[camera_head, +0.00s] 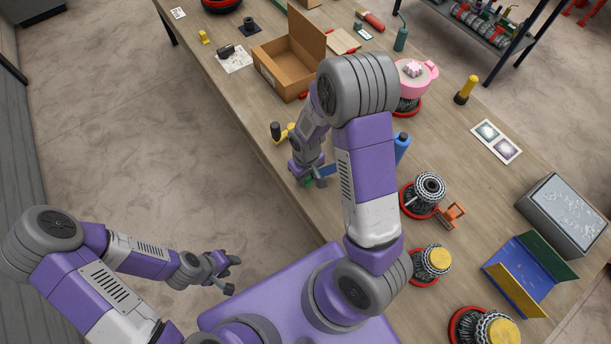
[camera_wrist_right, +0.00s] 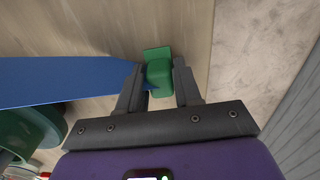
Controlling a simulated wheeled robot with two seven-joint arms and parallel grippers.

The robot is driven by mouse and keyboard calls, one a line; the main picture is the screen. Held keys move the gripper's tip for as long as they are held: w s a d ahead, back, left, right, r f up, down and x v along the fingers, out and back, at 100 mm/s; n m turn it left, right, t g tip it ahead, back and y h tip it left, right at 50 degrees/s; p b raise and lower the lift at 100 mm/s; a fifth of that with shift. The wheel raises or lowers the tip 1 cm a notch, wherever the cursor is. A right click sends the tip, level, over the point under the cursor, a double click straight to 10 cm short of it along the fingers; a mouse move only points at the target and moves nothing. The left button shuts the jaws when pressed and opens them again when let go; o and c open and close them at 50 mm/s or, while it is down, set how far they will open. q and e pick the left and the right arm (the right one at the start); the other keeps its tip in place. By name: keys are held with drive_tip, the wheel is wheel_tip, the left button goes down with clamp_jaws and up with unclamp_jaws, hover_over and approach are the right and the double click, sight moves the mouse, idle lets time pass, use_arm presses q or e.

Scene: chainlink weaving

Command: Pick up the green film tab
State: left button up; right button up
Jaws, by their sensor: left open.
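The green film tab (camera_wrist_right: 159,73) is a small raised green block on a flat green base. In the right wrist view it lies between the two fingers of my right gripper (camera_wrist_right: 160,82), very close to both. I cannot tell whether they press on it. In the head view the tab is mostly hidden by my right gripper (camera_head: 308,178) at the table's near edge. My left gripper (camera_head: 229,273) is open and empty, off the table over the floor.
A cardboard box (camera_head: 283,74) stands open further back on the wooden table (camera_head: 222,99). A black-and-yellow object (camera_head: 281,133) is close behind my right gripper.

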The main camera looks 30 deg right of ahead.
drive_tip(key=c, duration=0.5)
drive_tip(key=shift+r, duration=0.4)
wheel_tip(320, 180, up, 10)
drive_tip(key=p, duration=0.2)
drive_tip(key=w+d+r+p, duration=0.2)
drive_tip(key=d+r+p, duration=0.1)
drive_tip(key=d+r, duration=0.7)
drive_tip(key=w+d+r+n+p, duration=0.1)
drive_tip(key=d+r+p, duration=0.3)
drive_tip(key=d+r, duration=0.6)
drive_tip(key=shift+w+d+r, duration=0.25)
drive_tip(key=shift+w+r, duration=0.05)
drive_tip(key=shift+w, duration=0.35)
